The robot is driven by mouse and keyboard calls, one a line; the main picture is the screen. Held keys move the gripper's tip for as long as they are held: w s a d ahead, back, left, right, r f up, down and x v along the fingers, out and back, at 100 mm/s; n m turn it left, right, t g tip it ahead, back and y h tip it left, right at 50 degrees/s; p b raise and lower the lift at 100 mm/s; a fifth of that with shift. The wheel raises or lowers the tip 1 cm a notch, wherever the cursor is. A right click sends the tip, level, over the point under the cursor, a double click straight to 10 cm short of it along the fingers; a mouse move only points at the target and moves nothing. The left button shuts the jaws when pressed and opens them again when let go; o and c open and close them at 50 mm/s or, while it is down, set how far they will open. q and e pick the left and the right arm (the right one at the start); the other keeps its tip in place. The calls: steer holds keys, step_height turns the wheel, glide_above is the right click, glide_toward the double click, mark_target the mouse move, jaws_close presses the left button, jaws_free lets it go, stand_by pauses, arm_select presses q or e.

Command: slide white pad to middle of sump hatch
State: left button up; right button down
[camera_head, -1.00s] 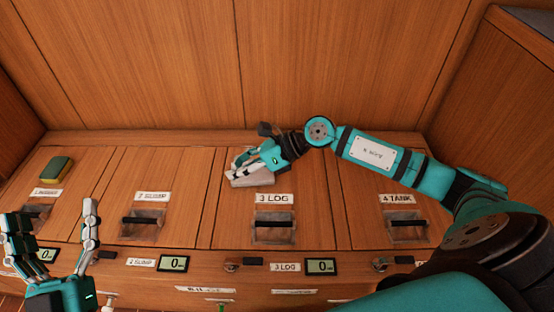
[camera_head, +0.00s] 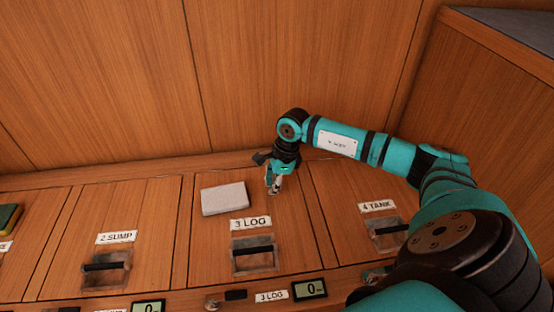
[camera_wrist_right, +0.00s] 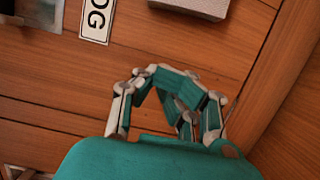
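The white pad (camera_head: 223,199) lies flat on the 3 LOG hatch (camera_head: 204,250), above its label. Part of the pad also shows at the top of the right wrist view (camera_wrist_right: 195,5). The sump hatch (camera_head: 140,210), labelled 2 SUMP, is the panel to the left, with bare wood above its label. My right gripper (camera_head: 274,183) is just right of the pad, apart from it, over the right part of the LOG hatch, and holds nothing visible. Its fingers (camera_wrist_right: 168,95) overlap in the wrist view, so their opening is unclear. My left gripper is out of view.
Recessed black handles sit below the labels on the sump hatch (camera_head: 105,266), the LOG hatch (camera_head: 254,251) and the tank hatch (camera_head: 388,230). A green and yellow sponge (camera_head: 8,217) is at the far left edge. A wooden wall rises behind. The wood between pad and sump hatch is clear.

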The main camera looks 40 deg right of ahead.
mark_target(255, 197)
steer(key=w+a, duration=0.1)
steer(key=w+a+f+b, duration=0.1)
steer(key=a, duration=0.1)
steer(key=shift+w+a+r, duration=0.1)
steer(key=shift+w+a, duration=0.05)
steer(key=shift+a, duration=0.2)
